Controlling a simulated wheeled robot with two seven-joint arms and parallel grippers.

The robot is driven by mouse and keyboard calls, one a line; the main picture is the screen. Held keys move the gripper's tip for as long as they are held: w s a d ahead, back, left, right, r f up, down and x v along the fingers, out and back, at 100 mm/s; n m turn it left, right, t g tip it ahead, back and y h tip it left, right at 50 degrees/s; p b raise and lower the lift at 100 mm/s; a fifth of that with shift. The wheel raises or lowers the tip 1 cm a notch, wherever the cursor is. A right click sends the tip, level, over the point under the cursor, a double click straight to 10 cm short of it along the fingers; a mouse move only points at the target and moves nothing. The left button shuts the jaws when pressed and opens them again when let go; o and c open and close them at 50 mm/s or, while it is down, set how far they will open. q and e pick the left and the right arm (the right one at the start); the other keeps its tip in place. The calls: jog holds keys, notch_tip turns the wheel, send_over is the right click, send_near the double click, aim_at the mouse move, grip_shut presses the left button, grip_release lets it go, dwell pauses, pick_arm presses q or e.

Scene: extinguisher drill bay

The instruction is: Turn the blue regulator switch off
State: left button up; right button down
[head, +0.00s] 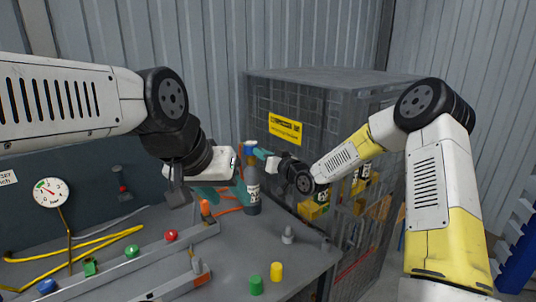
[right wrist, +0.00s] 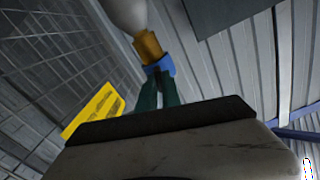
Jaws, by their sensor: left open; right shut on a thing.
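The blue regulator switch (head: 249,146) sits on top of a dark upright bottle (head: 252,200) at the back of the grey bench. It also shows in the right wrist view (right wrist: 160,66), beside a brass-coloured neck (right wrist: 148,45). My right gripper (head: 259,153) reaches in from the right with its teal fingers shut on the blue switch; the fingers (right wrist: 158,85) show in the right wrist view. My left gripper (head: 226,191) is open, lower, at the left side of the bottle. Whether its fingers touch the bottle I cannot tell.
A grey mesh cage (head: 345,85) with a yellow sign (head: 286,129) stands behind and right of the bottle. Yellow (head: 277,271) and green (head: 256,285) pieces stand near the bench front. A round gauge (head: 50,192) and yellow hose (head: 105,238) are at left.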

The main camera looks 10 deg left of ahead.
jog(key=shift+w+d+f+m, duration=0.1)
jog(key=shift+m, duration=3.65)
jog(key=shift+w+d+f+m, duration=0.1)
jog(key=shift+m, duration=3.65)
jog(key=shift+s+a, duration=0.1)
jog(key=c, duration=1.5)
grip_release()
jog(key=shift+v, duration=3.9)
